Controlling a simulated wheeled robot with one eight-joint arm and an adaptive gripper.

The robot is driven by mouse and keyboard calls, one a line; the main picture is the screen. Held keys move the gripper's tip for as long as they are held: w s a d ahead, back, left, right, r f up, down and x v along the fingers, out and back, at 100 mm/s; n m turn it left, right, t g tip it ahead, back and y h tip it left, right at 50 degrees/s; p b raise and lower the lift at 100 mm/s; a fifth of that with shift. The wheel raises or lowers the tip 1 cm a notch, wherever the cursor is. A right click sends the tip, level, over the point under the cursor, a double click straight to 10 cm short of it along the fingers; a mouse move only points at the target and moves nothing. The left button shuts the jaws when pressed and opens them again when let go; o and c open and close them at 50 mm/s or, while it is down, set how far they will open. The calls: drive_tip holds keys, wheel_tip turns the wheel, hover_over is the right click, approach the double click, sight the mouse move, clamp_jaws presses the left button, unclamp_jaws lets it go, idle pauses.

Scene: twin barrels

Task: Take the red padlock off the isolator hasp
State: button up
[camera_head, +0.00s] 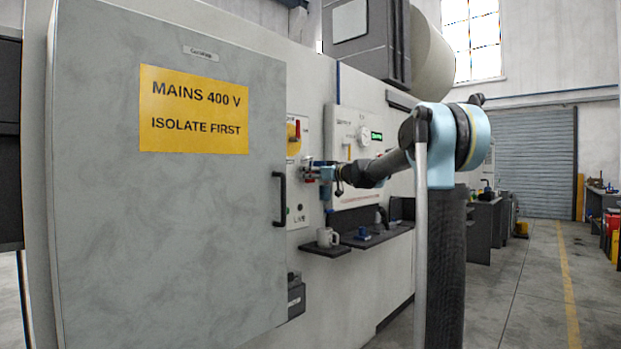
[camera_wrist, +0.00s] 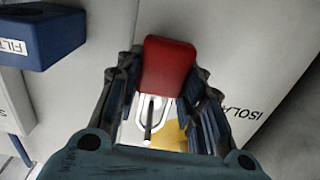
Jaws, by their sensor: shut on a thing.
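The red padlock (camera_wrist: 168,65) is between the two fingers of my gripper (camera_wrist: 165,80) in the wrist view. The fingers press on its sides. Its pale metal shackle (camera_wrist: 144,108) shows below the red body, beside a thin grey bar. I cannot tell whether the shackle still passes through the hasp. In the head view my gripper (camera_head: 312,172) is at the wall panel, just below the isolator's yellow plate (camera_head: 293,146) with its red handle (camera_head: 298,129). Part of a yellow surface (camera_wrist: 172,134) shows behind the shackle in the wrist view.
A large grey cabinet door (camera_head: 160,230) with a black handle (camera_head: 279,199) stands left of my gripper. A dark shelf (camera_head: 375,238) with a white mug (camera_head: 327,237) and a blue item (camera_head: 362,233) is below. A blue box (camera_wrist: 45,35) is at the wrist view's upper left.

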drive_tip(key=shift+r, duration=0.2)
idle(0.3)
drive_tip(key=shift+d, duration=0.2)
drive_tip(key=shift+s+d+r, duration=0.25)
drive_tip(key=shift+s+d, duration=0.35)
drive_tip(key=shift+d, duration=0.1)
drive_tip(key=shift+s+d+r, duration=0.25)
drive_tip(key=shift+s+d, duration=0.3)
drive_tip(key=shift+d, duration=0.1)
drive_tip(key=v, duration=0.7)
